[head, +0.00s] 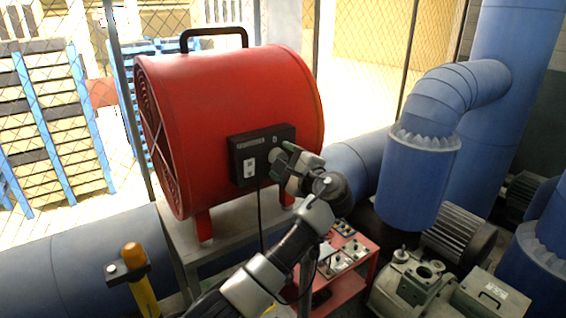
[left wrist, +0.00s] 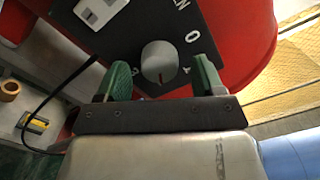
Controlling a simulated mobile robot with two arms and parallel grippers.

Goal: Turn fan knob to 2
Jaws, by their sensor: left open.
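The red drum fan (head: 235,110) stands on a metal stand, with a black control box (head: 246,160) on its side. The fan knob (left wrist: 160,58) is round and light grey on the black panel, with printed marks around it, including a 0 at upper right. A small reddish mark shows near the knob's lower edge; I cannot tell exactly which number it points to. My left gripper (head: 285,160) is at the box; in the left wrist view its green fingers (left wrist: 161,72) are open, one on each side of the knob, with gaps visible. My right gripper is not in view.
A white switch (left wrist: 98,10) sits on the same panel, and a black cable (head: 260,215) hangs below the box. A red cart (head: 355,275) with equipment stands below. Large blue pipes (head: 418,170) stand to the right, a yellow post (head: 140,285) at lower left.

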